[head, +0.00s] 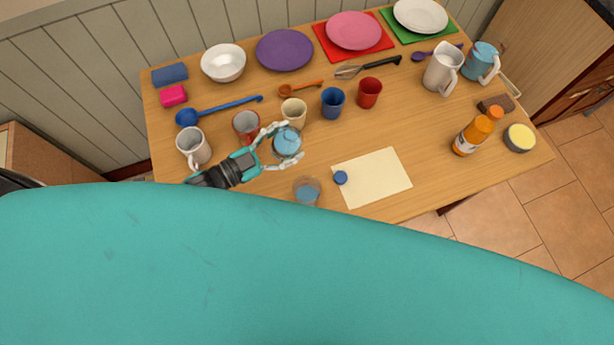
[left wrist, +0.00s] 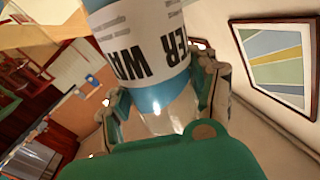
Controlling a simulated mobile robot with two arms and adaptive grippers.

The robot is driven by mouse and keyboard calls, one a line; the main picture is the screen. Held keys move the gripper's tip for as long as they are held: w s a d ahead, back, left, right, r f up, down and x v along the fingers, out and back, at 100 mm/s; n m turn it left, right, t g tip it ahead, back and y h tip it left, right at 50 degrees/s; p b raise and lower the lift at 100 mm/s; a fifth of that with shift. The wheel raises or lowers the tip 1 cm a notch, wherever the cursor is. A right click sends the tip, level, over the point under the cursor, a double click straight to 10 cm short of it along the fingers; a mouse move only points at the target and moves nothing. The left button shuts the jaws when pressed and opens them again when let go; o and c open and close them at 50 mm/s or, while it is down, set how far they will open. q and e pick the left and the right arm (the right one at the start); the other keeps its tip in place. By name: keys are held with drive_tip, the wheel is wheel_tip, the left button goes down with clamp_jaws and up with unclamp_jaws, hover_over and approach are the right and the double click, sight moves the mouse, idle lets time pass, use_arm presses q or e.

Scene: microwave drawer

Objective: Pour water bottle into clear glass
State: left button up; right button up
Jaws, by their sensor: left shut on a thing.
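The water bottle (head: 287,142) is in the fingers of my left gripper (head: 281,148), which is shut on it. In the left wrist view the bottle (left wrist: 145,45) has a white label with dark letters and a blue band, with the gripper's fingers (left wrist: 163,90) on both sides. The head view shows the bottle nearly end-on, so its exact tilt is hard to tell. The clear glass (head: 307,190) stands on the table below and slightly right of the bottle in the picture, with light blue contents showing. My right gripper is not in view.
A blue cap (head: 340,178) lies on a pale sheet (head: 376,180) right of the glass. A cream cup (head: 294,112), red-and-grey cup (head: 246,125) and white mug (head: 194,147) stand near my left gripper. My teal body hides the near table edge.

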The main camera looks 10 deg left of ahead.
sight(285, 128)
use_arm(q)
wheel_tip(285, 128, up, 7)
drive_tip(key=n+p, duration=0.2)
drive_tip(key=p, duration=0.4)
drive_tip(key=shift+s+d+r, duration=0.1)
drive_tip(key=shift+s+r, duration=0.05)
drive_tip(key=shift+r, duration=0.05)
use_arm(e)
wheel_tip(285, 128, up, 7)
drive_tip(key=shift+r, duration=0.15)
use_arm(q)
drive_tip(key=shift+f, duration=0.1)
